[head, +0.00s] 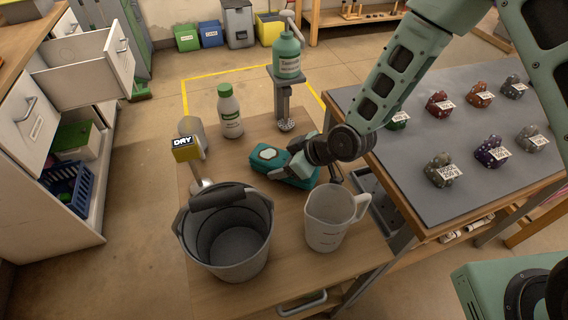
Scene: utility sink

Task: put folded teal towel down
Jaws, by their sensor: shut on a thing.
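The folded teal towel (268,156) is in my gripper (296,165), over the middle of the wooden table (283,211). My gripper reaches in from the right and is shut on the towel. The gripper covers part of the towel, and the fingertips are hard to make out. I cannot tell whether the towel touches the table top or is held just above it.
A grey bucket (226,245) and a white jug (329,222) stand in front. A DRY sign (186,148), a white bottle (230,115) and a stand holding a green bottle (287,57) are behind. A grey-topped table (450,115) with labelled lumps is at right.

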